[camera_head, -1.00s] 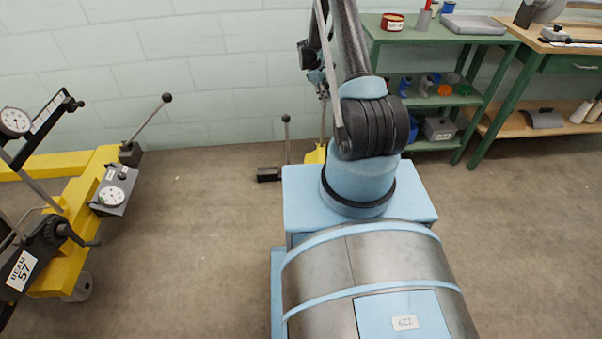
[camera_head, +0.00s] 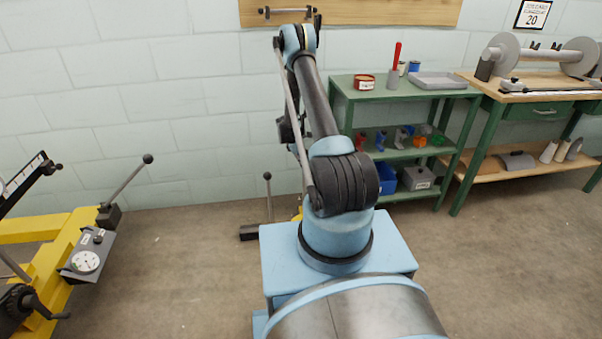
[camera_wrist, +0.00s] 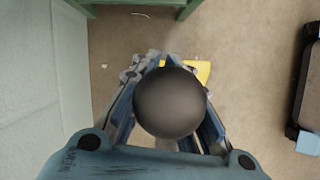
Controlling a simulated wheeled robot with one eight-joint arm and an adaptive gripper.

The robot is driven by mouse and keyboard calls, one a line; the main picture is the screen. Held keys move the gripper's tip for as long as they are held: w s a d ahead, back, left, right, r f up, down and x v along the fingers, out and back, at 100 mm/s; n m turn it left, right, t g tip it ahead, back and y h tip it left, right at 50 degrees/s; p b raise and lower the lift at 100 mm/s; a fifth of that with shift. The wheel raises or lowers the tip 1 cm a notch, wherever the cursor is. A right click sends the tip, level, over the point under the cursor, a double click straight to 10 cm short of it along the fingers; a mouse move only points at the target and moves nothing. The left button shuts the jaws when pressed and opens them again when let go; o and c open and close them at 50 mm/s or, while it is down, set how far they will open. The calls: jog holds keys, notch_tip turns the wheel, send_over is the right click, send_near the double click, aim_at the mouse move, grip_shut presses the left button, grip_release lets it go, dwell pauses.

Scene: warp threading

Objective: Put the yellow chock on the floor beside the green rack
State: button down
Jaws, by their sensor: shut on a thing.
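The yellow chock (camera_wrist: 202,70) shows in the wrist view as a yellow patch beyond a dark round knob (camera_wrist: 170,102). The knob sits between the fingers of my gripper (camera_wrist: 168,85), which is shut on the chock's upright handle. In the head view only a small yellow part of the chock (camera_head: 298,214) shows beside my arm; the rest is hidden. I cannot tell whether the chock touches the floor. The green rack (camera_head: 345,88) stands against the wall, right of my arm. A green frame (camera_wrist: 185,9), probably the rack, crosses the top of the wrist view.
A dark block with an upright ball-topped lever (camera_head: 267,200) stands on the floor left of my gripper. A yellow frame (camera_head: 40,255) with gauges is at far left. A wooden-topped workbench (camera_head: 535,88) stands right of the rack. Floor between the yellow frame and my base is clear.

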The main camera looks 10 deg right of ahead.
jog(key=shift+f, duration=2)
jog(key=c, duration=1.5)
grip_release()
jog(key=shift+o, duration=0.2)
